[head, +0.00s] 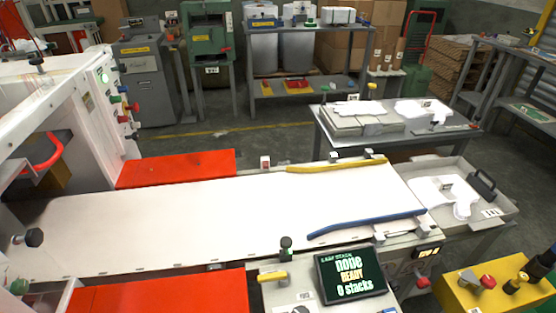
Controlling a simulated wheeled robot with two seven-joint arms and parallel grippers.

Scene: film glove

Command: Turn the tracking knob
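No part labelled as the tracking knob can be read, so I cannot tell which knob it is. A black knob (28,238) sits at the lower left, by the left end of the white conveyor belt (200,215). Another black knob (286,243) stands at the belt's near edge, above a yellow handle (272,277). Several small coloured knobs (124,108) line the side of the white machine (80,110). Neither of my grippers is in view.
A dark screen (351,275) reading "none", "READY" and "0 stacks" stands at the front. Red panels (176,169) flank the belt. Blue (365,224) and yellow (336,166) guide rails lie over it. A tray (486,215) holding a white glove shape is at the right.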

